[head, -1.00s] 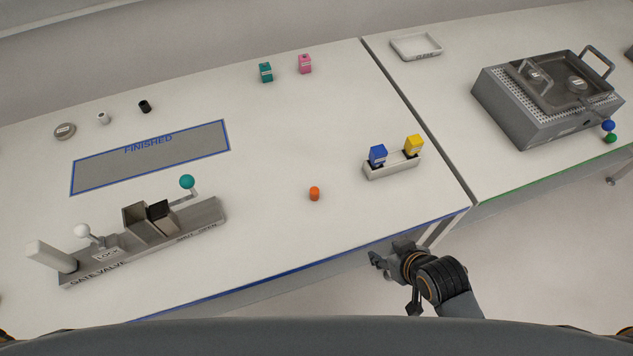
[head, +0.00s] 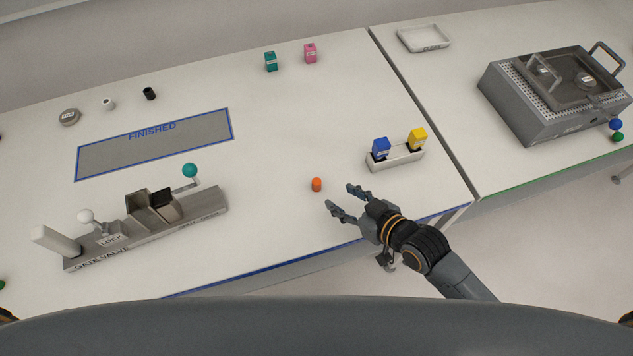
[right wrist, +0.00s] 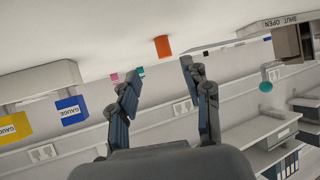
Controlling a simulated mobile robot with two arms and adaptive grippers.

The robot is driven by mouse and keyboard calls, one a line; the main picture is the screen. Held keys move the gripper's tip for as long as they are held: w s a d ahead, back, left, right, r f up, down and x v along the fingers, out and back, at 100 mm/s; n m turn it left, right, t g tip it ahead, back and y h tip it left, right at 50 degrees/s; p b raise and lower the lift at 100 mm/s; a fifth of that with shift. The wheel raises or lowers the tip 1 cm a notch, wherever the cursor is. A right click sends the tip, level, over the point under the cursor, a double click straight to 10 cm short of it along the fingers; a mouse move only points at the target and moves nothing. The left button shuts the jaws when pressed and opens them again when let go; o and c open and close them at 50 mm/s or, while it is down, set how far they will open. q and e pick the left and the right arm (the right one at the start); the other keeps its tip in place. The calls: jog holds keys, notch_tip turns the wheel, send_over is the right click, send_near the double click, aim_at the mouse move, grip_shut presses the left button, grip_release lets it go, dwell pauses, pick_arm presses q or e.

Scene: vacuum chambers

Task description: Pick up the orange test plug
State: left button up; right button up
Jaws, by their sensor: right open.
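The orange test plug (head: 317,185) stands upright on the white table, left of the blue and yellow blocks. In the right wrist view the plug (right wrist: 162,46) shows beyond the fingertips, between them in the picture. My right gripper (head: 341,197) is open and empty, just to the right of the plug and apart from it. Its two fingers also show in the right wrist view (right wrist: 159,75), spread wide. My left gripper is not in view.
A holder (head: 398,160) with a blue block (head: 381,148) and a yellow block (head: 418,138) stands right of the plug. The gate valve unit (head: 150,230) is to the left. The table around the plug is clear.

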aim_at(320, 185)
jog(key=x, duration=0.3)
jog(key=shift+w+a, duration=0.1)
jog(key=shift+w, duration=0.05)
jog(key=x, duration=0.1)
jog(key=p+x, duration=0.1)
jog(key=x, duration=0.2)
jog(key=shift+w+a+r, duration=0.1)
jog(key=shift+a+r, duration=0.05)
jog(key=shift+a, duration=0.4)
jog(key=shift+w+a+f, duration=0.2)
jog(key=shift+w+f, duration=0.05)
jog(key=c, duration=1)
